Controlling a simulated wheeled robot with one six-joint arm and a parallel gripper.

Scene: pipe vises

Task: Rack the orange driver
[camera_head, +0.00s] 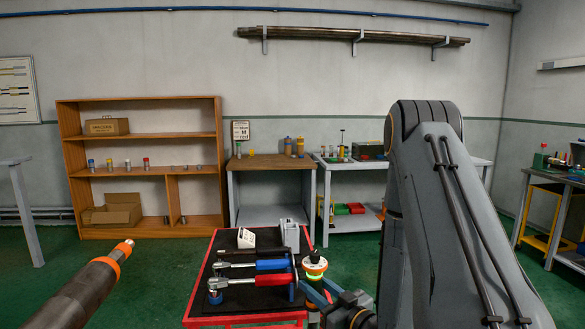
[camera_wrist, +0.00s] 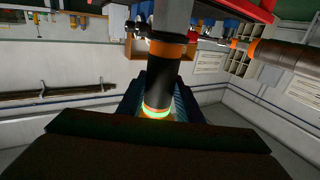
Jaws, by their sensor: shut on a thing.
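The orange driver (camera_head: 315,267) shows an orange and white cap with a glowing green ring, cap up, beside the red cart's right edge. In the wrist view the driver (camera_wrist: 162,82) has a black grip, an orange band and the green ring, with a thick grey part beyond the band. My gripper (camera_head: 324,291) is shut on it; its blue jaws (camera_wrist: 187,104) lie on both sides of the grip near the green ring. The driver's lower end is hidden in the head view. I cannot tell which thing is the rack.
A red cart (camera_head: 197,283) with a black top holds red- and blue-handled ratchets (camera_head: 262,279), a white block (camera_head: 246,238) and a grey holder (camera_head: 290,236). A brown pipe (camera_head: 85,292) with an orange band juts in at lower left. Benches and a wooden shelf (camera_head: 140,101) stand behind.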

